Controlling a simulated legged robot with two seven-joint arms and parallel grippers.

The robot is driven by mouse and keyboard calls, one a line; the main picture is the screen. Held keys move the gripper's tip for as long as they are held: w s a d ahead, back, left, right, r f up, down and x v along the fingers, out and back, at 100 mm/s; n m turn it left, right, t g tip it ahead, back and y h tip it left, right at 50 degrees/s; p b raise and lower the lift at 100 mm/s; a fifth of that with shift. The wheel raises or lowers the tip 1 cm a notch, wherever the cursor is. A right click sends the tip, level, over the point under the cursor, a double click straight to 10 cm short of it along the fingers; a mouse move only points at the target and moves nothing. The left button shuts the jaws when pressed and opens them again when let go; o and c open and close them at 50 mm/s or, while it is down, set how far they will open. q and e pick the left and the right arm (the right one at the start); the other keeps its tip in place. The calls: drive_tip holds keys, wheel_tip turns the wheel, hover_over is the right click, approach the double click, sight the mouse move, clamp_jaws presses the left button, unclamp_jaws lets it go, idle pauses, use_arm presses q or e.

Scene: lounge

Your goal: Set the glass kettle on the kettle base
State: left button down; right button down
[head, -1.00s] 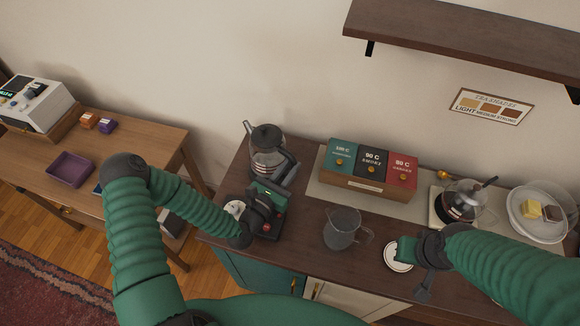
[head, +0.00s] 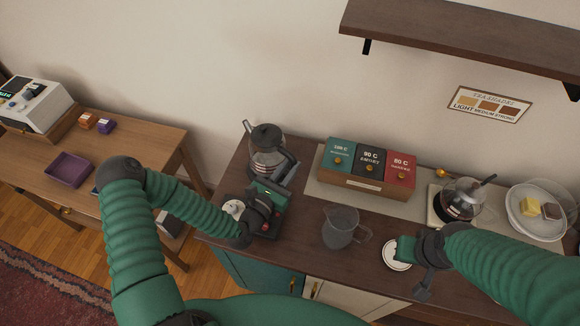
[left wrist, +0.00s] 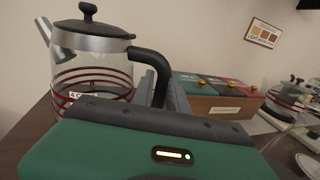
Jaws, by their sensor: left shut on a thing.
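The glass kettle (head: 266,160), with a dark lid, silver collar and red bands, is upright near the back left of the dark counter. It also shows in the left wrist view (left wrist: 92,75). My left gripper (head: 286,172) is shut on its black handle (left wrist: 152,62), to the right of the glass. I cannot tell whether the kettle's bottom touches the counter. A dark flat block with a red spot, probably the kettle base (head: 274,229), lies in front of the kettle, partly hidden under my left gripper and wrist. My right gripper (head: 406,250) hovers by a white disc; its jaws are unclear.
A box of teal, black and red tea packs (head: 366,187) stands right of the kettle. A glass pitcher (head: 340,229) stands mid-counter. The white disc (head: 396,256), a small teapot (head: 462,201) and a plate stand (head: 535,215) are farther right. A shelf (head: 460,42) hangs above.

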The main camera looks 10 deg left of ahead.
use_arm(q)
drive_tip(key=shift+f+b, duration=0.4)
drive_tip(key=shift+b, duration=0.05)
idle(0.3)
drive_tip(key=c, duration=1.6)
unclamp_jaws()
drive_tip(key=shift+s+f, duration=0.1)
drive_tip(key=shift+b+v, duration=0.3)
drive_tip(key=shift+v, duration=5.2)
